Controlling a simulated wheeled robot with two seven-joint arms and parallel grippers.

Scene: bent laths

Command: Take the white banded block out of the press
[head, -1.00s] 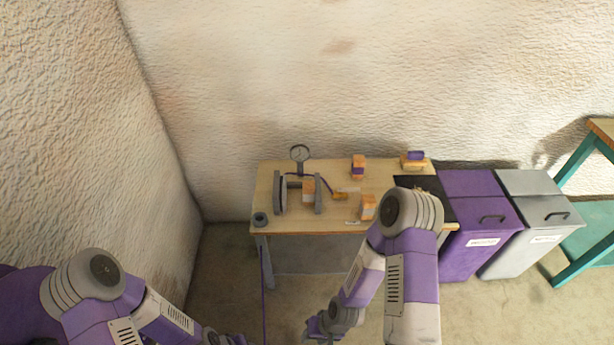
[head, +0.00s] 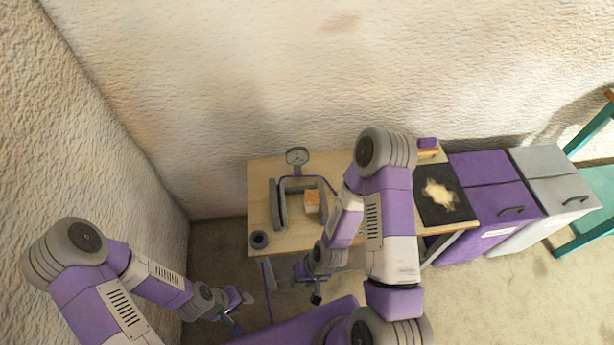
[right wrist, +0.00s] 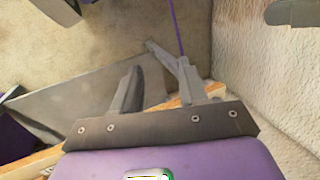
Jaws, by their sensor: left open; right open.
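The press (head: 278,204) stands on the left part of the wooden table, with upright grey plates and a round gauge (head: 297,156) behind. A block (head: 313,200) with an orange top and a pale side sits between the plates; its band is too small to make out. My right gripper (head: 306,285) is open and empty in front of the table, below the press in the picture. Its two fingers (right wrist: 158,80) show apart in the right wrist view. My left gripper (head: 243,312) is open and empty, lower left of the table, away from the press.
A grey ring-like object (head: 259,240) lies at the table's front left corner. A dark mat (head: 428,213) with pale dust is at the right. A purple-topped piece (head: 427,144) stands behind it. My right arm hides the table's middle.

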